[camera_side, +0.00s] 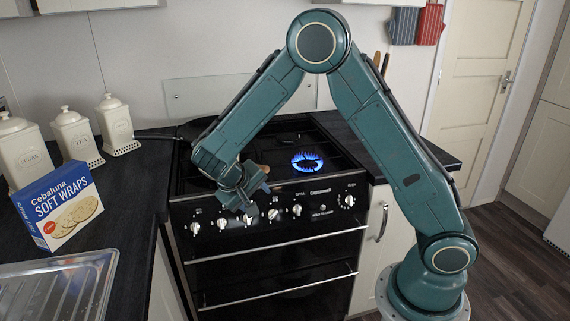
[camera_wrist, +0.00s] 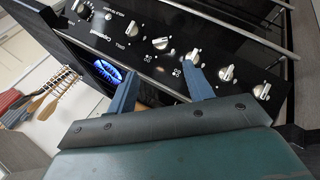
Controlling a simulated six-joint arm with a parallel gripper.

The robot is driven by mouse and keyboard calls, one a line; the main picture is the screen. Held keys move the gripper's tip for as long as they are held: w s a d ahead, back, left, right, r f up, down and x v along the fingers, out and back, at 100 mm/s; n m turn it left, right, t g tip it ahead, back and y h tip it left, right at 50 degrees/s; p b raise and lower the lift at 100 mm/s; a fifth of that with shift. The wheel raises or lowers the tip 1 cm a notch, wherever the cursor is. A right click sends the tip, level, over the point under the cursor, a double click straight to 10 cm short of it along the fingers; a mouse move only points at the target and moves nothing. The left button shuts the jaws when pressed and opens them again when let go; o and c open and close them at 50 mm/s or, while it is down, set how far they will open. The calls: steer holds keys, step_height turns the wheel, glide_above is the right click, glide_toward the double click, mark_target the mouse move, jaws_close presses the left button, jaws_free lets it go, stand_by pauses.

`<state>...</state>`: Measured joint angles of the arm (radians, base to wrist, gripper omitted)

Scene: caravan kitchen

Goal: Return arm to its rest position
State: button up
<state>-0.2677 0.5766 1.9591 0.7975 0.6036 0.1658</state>
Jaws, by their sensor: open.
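My gripper (camera_side: 256,196) is at the front left of the black stove, close to the row of control knobs (camera_side: 273,214). The knobs (camera_wrist: 192,57) appear beyond the fingertips, and I cannot tell whether a finger touches one. My arm is bent over the stove, with its upper joint high above the cooktop.
A blue flame burns on the right burner (camera_side: 307,162). A soft wraps box (camera_side: 60,205) stands on the left counter, near white canisters (camera_side: 76,137) and a metal sink drainer (camera_side: 58,285). Oven handles (camera_side: 275,285) protrude below the knobs. The floor at right is clear.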

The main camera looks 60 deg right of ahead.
steer(key=s+a+r+n+t+y, duration=0.1)
steer(key=s+r+t+y, duration=0.3)
steer(key=s+r, duration=0.75)
steer(key=s+a+r+n+y, duration=0.1)
steer(key=s+a+r, duration=0.1)
steer(key=s, duration=0.4)
steer(key=s+a+r+n+t+y, duration=0.1)
steer(key=s+a+r+n+y, duration=0.1)
steer(key=s+r, duration=0.2)
steer(key=shift+s+a+r, duration=0.15)
steer(key=shift+s, duration=1.05)
